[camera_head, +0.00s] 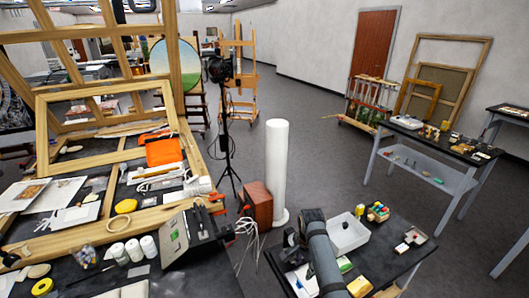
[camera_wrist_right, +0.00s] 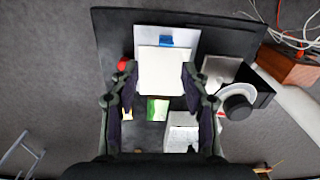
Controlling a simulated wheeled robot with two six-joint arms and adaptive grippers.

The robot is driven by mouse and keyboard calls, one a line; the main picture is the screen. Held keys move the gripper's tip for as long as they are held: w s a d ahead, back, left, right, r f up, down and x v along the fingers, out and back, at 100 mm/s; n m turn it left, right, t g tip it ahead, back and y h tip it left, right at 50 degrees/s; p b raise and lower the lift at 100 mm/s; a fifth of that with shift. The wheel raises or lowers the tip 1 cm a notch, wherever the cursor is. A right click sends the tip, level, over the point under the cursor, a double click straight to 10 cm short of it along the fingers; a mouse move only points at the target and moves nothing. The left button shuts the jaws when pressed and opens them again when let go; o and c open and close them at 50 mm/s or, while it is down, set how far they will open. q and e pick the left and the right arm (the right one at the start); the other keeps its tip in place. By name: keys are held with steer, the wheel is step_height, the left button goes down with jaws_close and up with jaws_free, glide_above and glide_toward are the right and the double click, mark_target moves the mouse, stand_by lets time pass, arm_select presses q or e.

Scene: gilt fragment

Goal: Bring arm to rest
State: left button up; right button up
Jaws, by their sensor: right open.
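My right gripper (camera_wrist_right: 158,74) shows in the right wrist view. Its two dark fingers are spread wide apart with nothing held between them. It points down over a black table, and a pale flat panel (camera_wrist_right: 162,72) and a green-and-white item (camera_wrist_right: 157,109) show below in the gap. In the head view my grey right arm comes in at the bottom, right of centre, over the small black table (camera_head: 400,262). It hides part of that table. My left gripper is not in view.
A white tray (camera_head: 347,234) and small coloured items lie on the small table. A white cylinder (camera_head: 278,165) and a brown box (camera_head: 257,206) stand behind it. A cluttered worktable with wooden frames (camera_head: 40,140) fills the left. Open grey floor (camera_head: 300,130) lies beyond.

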steer(key=s+d+f+n+t, duration=0.1)
steer(key=s+d+f+n, duration=0.25)
steer(key=s, duration=0.35)
steer(key=s+d+r+n+t, duration=0.15)
steer(key=s+r+n, duration=0.3)
steer(key=s, duration=0.45)
steer(key=s+d+r+n+t, duration=0.1)
steer(key=s+d+r+n, duration=0.2)
steer(key=s+n, duration=0.45)
steer(key=s+d+f+m+g+b, duration=0.15)
steer(key=f+b, duration=0.25)
steer(key=f, duration=1.4)
steer(key=s+d+f+b, duration=0.1)
steer(key=s+f+b, duration=0.25)
steer(key=f, duration=1.45)
arm_select(q)
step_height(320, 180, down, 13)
steer(key=b, duration=0.5)
steer(key=shift+b, duration=0.3)
arm_select(e)
steer(key=s+d+f+g, duration=0.1)
steer(key=s+f, duration=1.6)
steer(key=f, duration=0.2)
steer(key=shift+s+f+m+h, duration=0.25)
steer(key=shift+m+h, duration=0.15)
